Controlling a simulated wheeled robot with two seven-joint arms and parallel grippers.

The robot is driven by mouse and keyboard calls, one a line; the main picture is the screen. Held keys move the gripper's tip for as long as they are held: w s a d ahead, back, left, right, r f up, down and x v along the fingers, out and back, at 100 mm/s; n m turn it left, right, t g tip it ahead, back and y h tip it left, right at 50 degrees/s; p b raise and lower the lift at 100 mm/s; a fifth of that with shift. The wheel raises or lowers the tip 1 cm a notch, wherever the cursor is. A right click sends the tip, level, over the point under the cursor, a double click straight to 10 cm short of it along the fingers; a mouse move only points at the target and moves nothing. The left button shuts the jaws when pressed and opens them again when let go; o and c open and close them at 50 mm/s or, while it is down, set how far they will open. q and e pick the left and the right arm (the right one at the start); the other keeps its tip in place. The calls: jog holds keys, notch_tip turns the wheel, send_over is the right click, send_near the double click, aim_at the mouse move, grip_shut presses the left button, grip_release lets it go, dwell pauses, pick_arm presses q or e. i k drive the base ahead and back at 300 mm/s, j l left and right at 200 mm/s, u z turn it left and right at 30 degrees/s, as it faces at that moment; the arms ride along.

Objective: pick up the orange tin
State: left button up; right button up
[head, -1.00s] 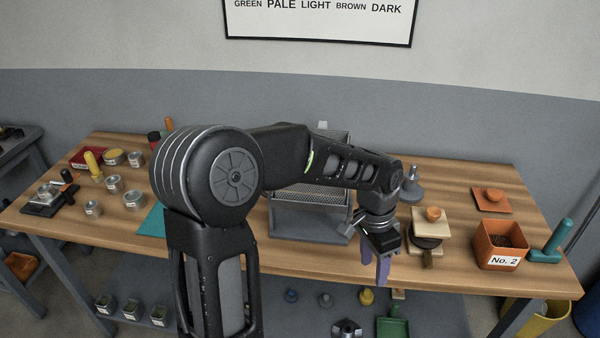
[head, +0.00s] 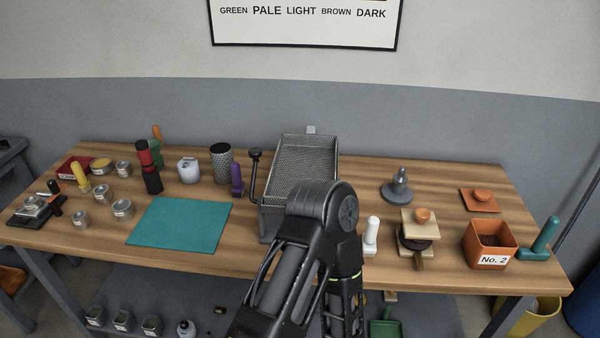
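The orange tin (head: 490,246) is an open square box with a white "No. 2" label on its front. It stands upright near the front right of the wooden bench, with dark contents inside. A flat orange square with a round knob (head: 479,200), looking like a lid, lies behind it. One of my arms rises from the bottom middle, its bent joint in front of the wire-mesh rack, well left of the tin. Neither gripper shows in the head view, and nothing of mine touches the tin.
A teal handled tool (head: 541,241) stands close to the tin's right. A wooden stand with an orange knob (head: 420,226) and a white-handled tool (head: 371,235) are to its left. A grey weight-like piece (head: 398,188) sits behind. Bare wood lies between stand and tin.

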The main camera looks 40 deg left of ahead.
aim_at(490, 244)
jog(key=i, duration=0.5)
jog(key=u, duration=1.75)
